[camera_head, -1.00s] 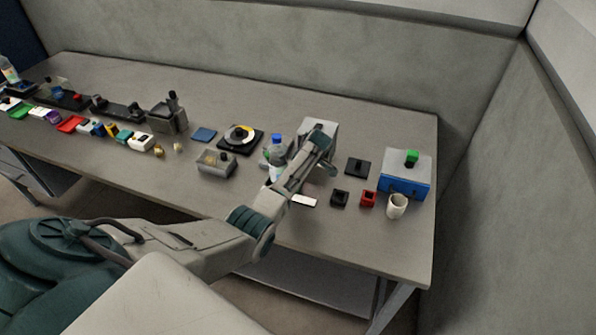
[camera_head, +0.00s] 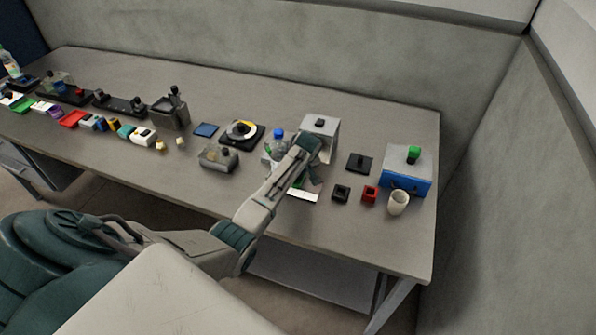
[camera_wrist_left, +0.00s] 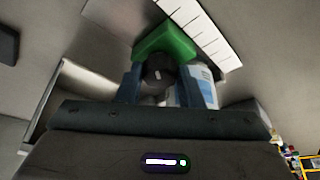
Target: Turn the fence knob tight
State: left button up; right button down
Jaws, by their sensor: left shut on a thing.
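The fence knob (camera_wrist_left: 158,74) is dark and round with a small pale mark. In the left wrist view it sits between the two fingers of my left gripper (camera_wrist_left: 160,88), which is shut on it. A green block, apparently the fence (camera_wrist_left: 168,42), lies right beside the knob, next to a white marked strip (camera_wrist_left: 205,35). In the head view my left gripper (camera_head: 312,180) is low in front of the grey box-shaped machine (camera_head: 328,126). The knob is hidden there; the white strip (camera_head: 303,196) shows at the gripper. My right gripper is not in view.
A bottle with a blue cap (camera_head: 278,134) stands close left of my arm. Black (camera_head: 341,193) and red (camera_head: 370,193) holders, a white cup (camera_head: 398,203) and a blue box (camera_head: 405,182) stand to the right. The table's front right is clear.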

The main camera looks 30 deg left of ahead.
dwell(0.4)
pick_arm(q)
jog(key=o, duration=1)
jog(key=shift+c, duration=0.2)
jog(key=shift+r, duration=0.1)
jog(key=b+v, duration=0.3)
jog(key=v, duration=0.7)
jog(key=shift+r, duration=0.3)
jog(key=shift+o, duration=0.2)
jog(key=shift+s+d, duration=0.1)
